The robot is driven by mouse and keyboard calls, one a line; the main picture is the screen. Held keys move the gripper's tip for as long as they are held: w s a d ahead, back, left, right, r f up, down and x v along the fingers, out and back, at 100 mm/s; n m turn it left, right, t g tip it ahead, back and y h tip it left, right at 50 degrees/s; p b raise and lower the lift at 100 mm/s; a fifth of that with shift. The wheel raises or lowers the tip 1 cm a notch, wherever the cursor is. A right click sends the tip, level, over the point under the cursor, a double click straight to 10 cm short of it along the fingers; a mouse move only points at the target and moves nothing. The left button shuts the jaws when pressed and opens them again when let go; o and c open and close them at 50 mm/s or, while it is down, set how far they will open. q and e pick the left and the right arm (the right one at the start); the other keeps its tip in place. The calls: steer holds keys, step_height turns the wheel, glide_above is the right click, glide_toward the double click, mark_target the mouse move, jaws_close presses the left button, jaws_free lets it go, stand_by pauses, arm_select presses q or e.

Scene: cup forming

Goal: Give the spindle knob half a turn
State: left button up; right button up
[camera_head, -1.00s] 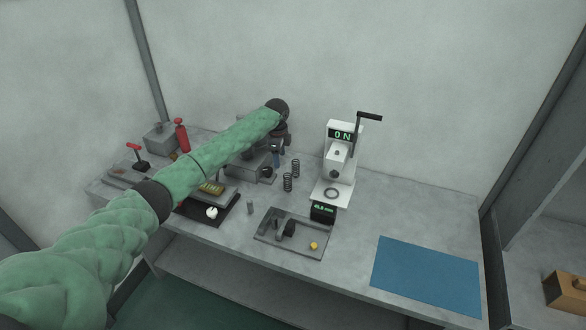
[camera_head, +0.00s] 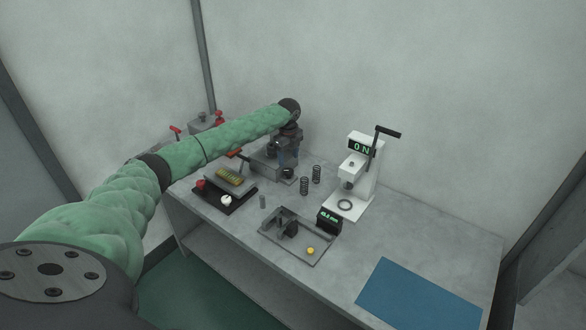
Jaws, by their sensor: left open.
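My left arm comes in from the left in a green sleeve and ends over a grey machine (camera_head: 262,168) at the back of the bench. My left gripper (camera_head: 289,156) points down there, with bluish fingers apart; it is small and partly merged with the dark parts behind. A dark round knob (camera_head: 288,173) sits at the machine's front right, just below the fingers; it looks like the spindle knob. I cannot tell whether the fingers touch it. My sleeve and wrist hide part of the machine. My right gripper is out of view.
In front are a grey tray (camera_head: 297,250), a small display (camera_head: 329,219) and a blue mat (camera_head: 420,296). A black-based fixture (camera_head: 222,197) sits left, below my arm.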

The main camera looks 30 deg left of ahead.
mark_target(289, 171)
arm_select(q)
step_height(289, 171, down, 5)
steer(key=shift+d+p, duration=0.15)
steer(key=shift+p, duration=0.85)
steer(key=shift+f, duration=0.55)
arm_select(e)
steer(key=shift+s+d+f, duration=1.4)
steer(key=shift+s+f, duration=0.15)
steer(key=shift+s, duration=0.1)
arm_select(q)
steer(key=c, duration=1)
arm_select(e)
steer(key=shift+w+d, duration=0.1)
